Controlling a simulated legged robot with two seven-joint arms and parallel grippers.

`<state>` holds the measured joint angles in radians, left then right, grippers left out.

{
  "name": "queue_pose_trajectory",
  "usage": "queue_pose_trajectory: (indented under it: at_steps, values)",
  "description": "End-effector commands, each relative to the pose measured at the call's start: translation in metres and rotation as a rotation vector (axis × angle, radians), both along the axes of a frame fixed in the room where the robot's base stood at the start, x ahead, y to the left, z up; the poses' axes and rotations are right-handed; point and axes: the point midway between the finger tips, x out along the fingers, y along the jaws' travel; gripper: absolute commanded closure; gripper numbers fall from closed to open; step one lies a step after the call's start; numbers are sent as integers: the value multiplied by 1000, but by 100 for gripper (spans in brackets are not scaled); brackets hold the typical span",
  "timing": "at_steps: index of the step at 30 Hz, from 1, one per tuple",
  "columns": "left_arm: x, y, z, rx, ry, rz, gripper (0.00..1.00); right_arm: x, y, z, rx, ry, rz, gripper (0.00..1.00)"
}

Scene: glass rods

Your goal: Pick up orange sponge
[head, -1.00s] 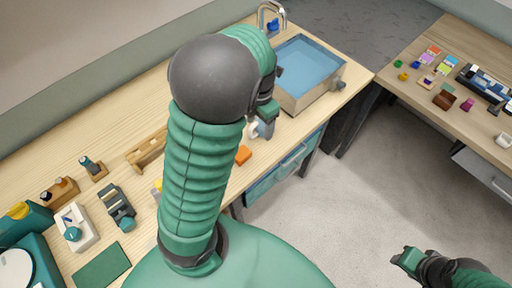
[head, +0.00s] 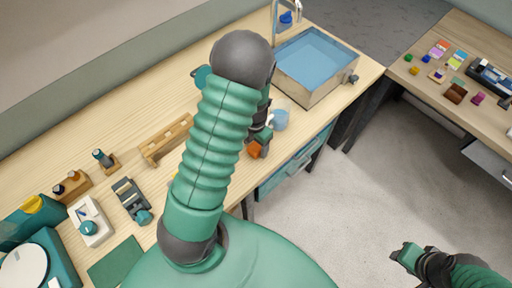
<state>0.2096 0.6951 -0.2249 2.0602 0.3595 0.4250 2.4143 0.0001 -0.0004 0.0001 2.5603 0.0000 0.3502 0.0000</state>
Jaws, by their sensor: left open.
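The orange sponge (head: 255,149) lies near the front edge of the wooden bench, just right of my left arm. My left gripper (head: 258,139) is open and directly above and beside the sponge, partly covering it. Whether the fingers touch or straddle the sponge cannot be told. My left arm hides part of the bench behind it. My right gripper (head: 406,256) is low at the right, over the floor and away from the bench; its jaw state is unclear.
A light blue cup (head: 279,120) stands close to the right of my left gripper. Behind it is a sink basin (head: 318,94) with water. A wooden rack (head: 166,139) and small tools stand left of my arm. A side table (head: 446,45) is at the right.

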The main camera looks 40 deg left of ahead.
Motion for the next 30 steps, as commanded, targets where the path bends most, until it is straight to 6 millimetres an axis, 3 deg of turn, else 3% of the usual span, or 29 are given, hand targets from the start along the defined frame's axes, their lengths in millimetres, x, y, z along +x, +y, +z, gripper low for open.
queue_pose_trajectory:
  at_steps: [7,21,30]
  values:
    - [1,-5,-1,5,-3,-2,36,0,0,0,0,0,0,64]
    - [0,-1,-1,2,-2,-2,98,0,0,0,0,0,0,64]
    - [0,-1,1,4,-1,-1,98,0,0,0,0,0,0,64]
